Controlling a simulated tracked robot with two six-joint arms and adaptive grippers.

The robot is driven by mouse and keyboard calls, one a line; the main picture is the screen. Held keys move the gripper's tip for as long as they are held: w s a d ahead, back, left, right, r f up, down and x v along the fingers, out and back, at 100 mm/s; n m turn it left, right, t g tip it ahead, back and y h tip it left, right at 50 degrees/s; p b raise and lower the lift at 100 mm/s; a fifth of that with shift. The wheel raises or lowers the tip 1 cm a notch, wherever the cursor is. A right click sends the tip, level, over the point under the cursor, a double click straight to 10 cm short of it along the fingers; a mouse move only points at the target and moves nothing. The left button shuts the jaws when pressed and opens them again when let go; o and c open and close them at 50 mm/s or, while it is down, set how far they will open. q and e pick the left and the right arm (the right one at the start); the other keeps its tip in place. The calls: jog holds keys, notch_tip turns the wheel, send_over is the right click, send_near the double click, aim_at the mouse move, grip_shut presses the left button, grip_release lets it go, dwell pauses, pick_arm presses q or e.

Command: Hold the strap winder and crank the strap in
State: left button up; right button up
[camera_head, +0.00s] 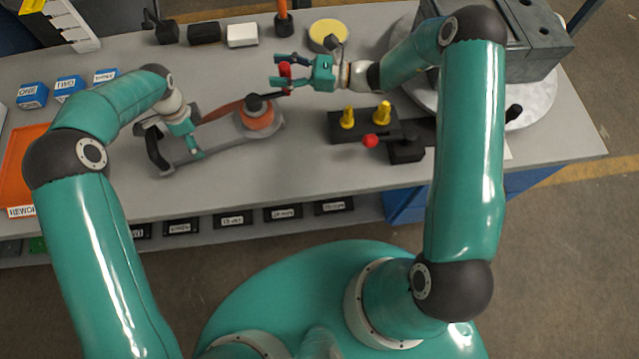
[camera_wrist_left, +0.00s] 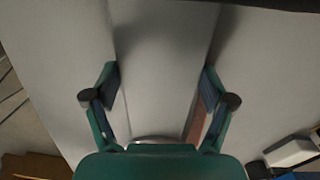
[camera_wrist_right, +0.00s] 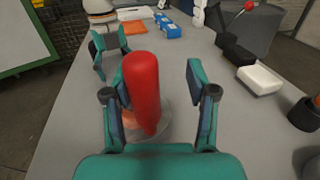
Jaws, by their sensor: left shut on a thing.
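The strap winder (camera_head: 180,166) lies on the bench, with a grey frame, a dark grip at its left end and an orange strap spool (camera_head: 256,118) at its right. A reddish-brown strap (camera_head: 222,108) runs to the spool. My left gripper (camera_head: 194,145) is shut on the winder's frame; the left wrist view shows a grey surface between its fingers (camera_wrist_left: 160,90). The red crank knob (camera_head: 286,72) stands upright above and right of the spool. My right gripper (camera_head: 281,72) is open around it; in the right wrist view the knob (camera_wrist_right: 142,90) is nearer the left finger.
A black block with yellow pegs (camera_head: 347,118) and a red-knobbed lever (camera_head: 371,141) stand right of the winder. An orange tray (camera_head: 22,165) and blue boxes (camera_head: 67,88) are at left. A white box (camera_head: 242,35) and a yellow disc (camera_head: 328,33) are behind. The bench front is clear.

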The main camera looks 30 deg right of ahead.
jog(key=s+d+n+g+y, duration=0.2)
jog(key=d+n+g, duration=0.15)
jog(key=d, duration=0.75)
jog(key=s+a+f+n+g+h, duration=0.25)
jog(key=s+a+g, duration=0.35)
jog(key=a, duration=0.5)
jog(key=s+a+f+n+g+h, duration=0.25)
jog(key=s+a+g, duration=0.35)
jog(key=a, duration=0.5)
jog(key=s+f+n+h, duration=0.1)
jog(key=s, duration=0.1)
jog(key=s+a+f+n+h, duration=0.1)
jog(key=s+f, duration=0.1)
jog(key=s, duration=0.1)
jog(key=s+a+f+n, duration=0.1)
jog(key=s+f, duration=0.1)
jog(key=shift+s+a+f+h, duration=0.15)
jog(key=shift+s+f+h, duration=0.1)
jog(key=shift+s+h, duration=0.15)
jog(key=s+d+f+n+t+h, duration=0.2)
jog(key=s+f+n+h, duration=0.25)
jog(key=f+n, duration=0.2)
jog(key=s+d+f+n+t, duration=0.2)
jog(key=d+f+n+t, duration=0.1)
jog(key=d, duration=0.3)
jog(key=shift+d+f+n+t+h, duration=0.4)
jog(key=shift+n+t+h, duration=0.05)
jog(key=shift+n+t, duration=0.3)
jog(key=shift+s, duration=0.1)
